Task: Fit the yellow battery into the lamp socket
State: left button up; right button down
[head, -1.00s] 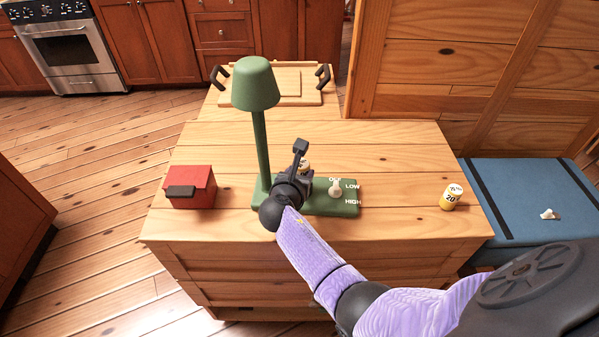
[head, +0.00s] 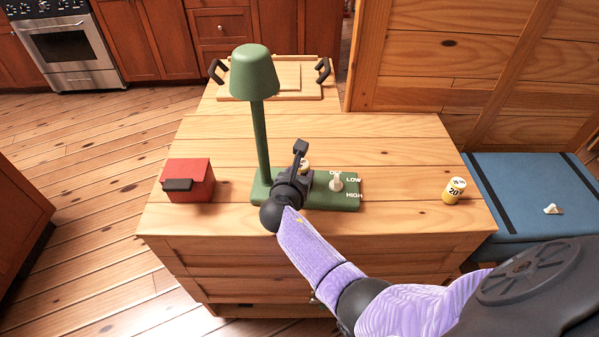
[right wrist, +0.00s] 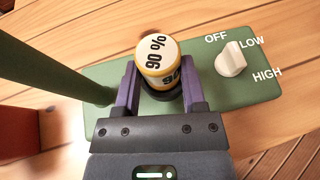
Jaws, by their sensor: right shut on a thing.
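The green lamp (head: 253,75) stands on the wooden table, and its base (head: 346,203) carries a white knob (head: 336,183) marked OFF, LOW and HIGH. My right gripper (head: 302,165) is over the base, between the lamp post and the knob. In the right wrist view its fingers (right wrist: 165,85) are shut on a yellow battery (right wrist: 157,58) with a white top reading 90%. The battery looks upright, with a dark ring, seemingly the socket, at its lower end; how deep it sits is hidden. Another yellow battery (head: 454,190), marked 20, stands at the table's right. My left gripper is out of view.
A red box (head: 195,178) with a dark front part stands left of the lamp. A wooden tray (head: 313,92) with black handles lies behind. A blue cushioned bench (head: 530,190) with a small white object (head: 552,209) is at the right. The tabletop's right half is mostly clear.

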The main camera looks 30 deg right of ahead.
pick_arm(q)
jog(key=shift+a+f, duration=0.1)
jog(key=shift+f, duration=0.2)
pick_arm(e)
jog(key=shift+f, duration=0.4)
jog(key=c, duration=0.6)
grip_release()
jog(key=o, duration=0.5)
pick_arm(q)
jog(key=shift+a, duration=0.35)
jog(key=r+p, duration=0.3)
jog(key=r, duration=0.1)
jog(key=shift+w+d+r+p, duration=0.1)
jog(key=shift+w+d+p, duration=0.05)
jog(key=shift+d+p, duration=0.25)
pick_arm(e)
jog(key=v, duration=1)
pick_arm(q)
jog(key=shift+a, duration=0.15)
